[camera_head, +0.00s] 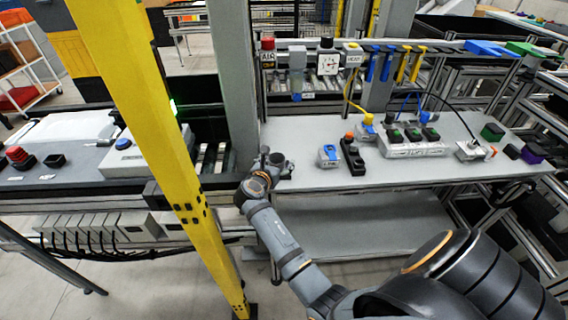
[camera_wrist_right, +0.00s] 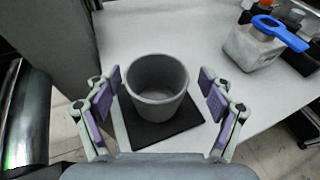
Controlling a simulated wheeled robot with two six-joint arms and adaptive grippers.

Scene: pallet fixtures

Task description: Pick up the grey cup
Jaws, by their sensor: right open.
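The grey cup (camera_wrist_right: 158,104) stands upright on a dark square mat (camera_wrist_right: 150,134) in the right wrist view, with its open mouth facing the camera. My right gripper (camera_wrist_right: 161,82) is open, with one purple-padded finger to each side of the cup and a visible gap on both sides. The cup appears empty, and nothing is held. In the head view my right gripper (camera_head: 270,163) is at the left end of the grey worktop, and the cup is hard to make out there. My left gripper is not in view.
The grey worktop (camera_head: 315,181) has a blue-latched box (camera_head: 328,156), a black block with an orange top (camera_head: 351,155) and a row of switch units (camera_head: 412,142) to the right. A yellow post (camera_head: 150,110) stands left of the arm. The worktop's front edge is close by.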

